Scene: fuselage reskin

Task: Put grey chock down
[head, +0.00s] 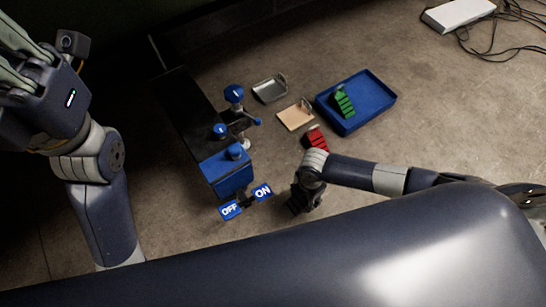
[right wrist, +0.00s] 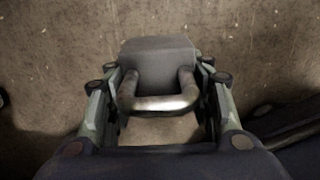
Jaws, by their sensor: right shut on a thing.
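The grey chock (right wrist: 157,58) shows in the right wrist view as a grey block with a bent metal handle. My right gripper (right wrist: 160,108) is shut on that handle, with a finger on each side. In the head view my right gripper (head: 303,200) points down over the floor, just right of the ON pedal. The chock is mostly hidden there by the gripper and wrist. I cannot tell whether it touches the floor. My left gripper (head: 18,60) is partly in view at the top left, cut off by the edge; its fingertips do not show.
A blue tray (head: 376,112) holds a green chock (head: 343,101). A red chock (head: 316,138), a tan plate (head: 296,115) and a grey tray (head: 269,89) are nearby. A blue clamp stand (head: 228,172) has OFF/ON pedals (head: 246,202). A white box (head: 458,13) with cables lies far right.

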